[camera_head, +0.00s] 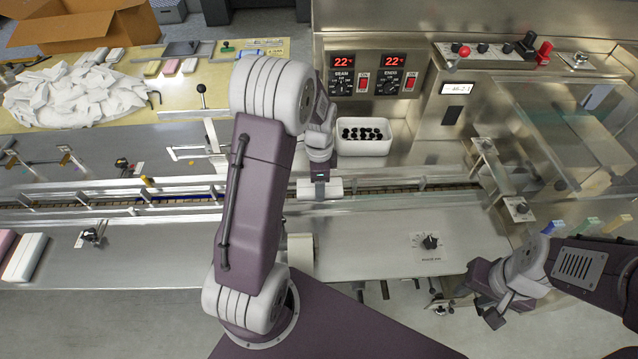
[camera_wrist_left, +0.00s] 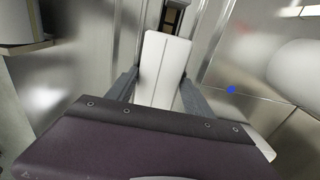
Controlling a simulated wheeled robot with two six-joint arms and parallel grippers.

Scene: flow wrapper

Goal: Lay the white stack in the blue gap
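The white stack (camera_wrist_left: 163,68) lies between the two fingers of my left gripper (camera_wrist_left: 160,92), which appear to press on its sides. In the head view the white stack (camera_head: 334,187) shows at both sides of my left gripper (camera_head: 320,182), over the conveyor lane. The blue gap (camera_head: 185,198) is a blue strip in the lane, left of the gripper; my left arm hides the lane's middle. My right gripper (camera_head: 482,305) is at the lower right, away from the lane, with its fingers apart and nothing seen between them.
A white bin of dark pieces (camera_head: 363,137) stands behind the left gripper, below the control panel. Metal rails (camera_head: 110,195) run along the lane. Another white stack (camera_head: 24,258) lies at the far left front. A clear guard (camera_head: 580,130) covers the right side.

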